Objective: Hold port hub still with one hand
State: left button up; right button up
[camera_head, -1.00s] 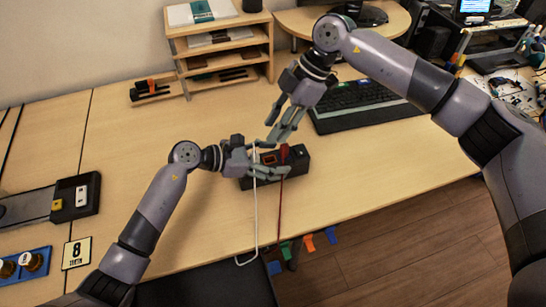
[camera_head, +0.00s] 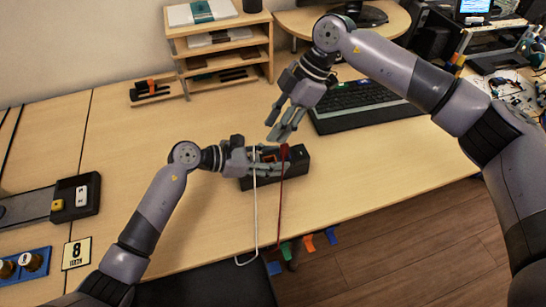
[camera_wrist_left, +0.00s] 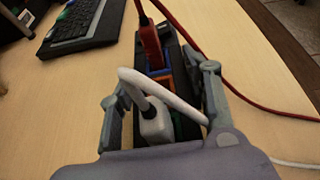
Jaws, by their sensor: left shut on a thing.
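The port hub (camera_head: 299,160) is a long black box lying on the table near its front edge. My left gripper (camera_head: 270,166) is shut across the hub, and the left wrist view shows a finger along each long side of it. A white plug with a white cable (camera_wrist_left: 156,128) stands in the hub's near end, between the fingers. A red plug (camera_wrist_left: 151,48) with a red cable stands toward the far end, beside a blue port (camera_wrist_left: 159,72) and an orange port (camera_wrist_left: 165,90). My right gripper (camera_head: 284,124) is open and empty above and behind the hub, apart from the red plug.
A black keyboard (camera_head: 362,104) lies behind and right of the hub. A wooden shelf (camera_head: 223,62) stands at the back. The white cable and red cable hang over the front edge, near coloured tags (camera_head: 309,243).

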aim_at(257, 152)
jog(key=shift+n, duration=0.4)
jog(key=shift+c, duration=1.2)
jog(key=shift+r+n, duration=0.1)
jog(key=shift+n, duration=0.5)
jog(key=shift+c, duration=0.6)
jog(key=a+f+n, duration=0.1)
jog(key=f+n, duration=0.1)
jog(key=n, duration=0.9)
jog(key=s+a+f+n, duration=0.1)
jog(key=a+f+n, duration=0.1)
jog(key=n, duration=0.9)
jog(key=a+f+n+h, duration=0.1)
jog(key=f+n, duration=0.3)
jog(key=n, duration=0.8)
jog(key=shift+s+a+f, duration=0.2)
jog(key=shift+s+a, duration=0.1)
jog(key=shift+a, duration=0.15)
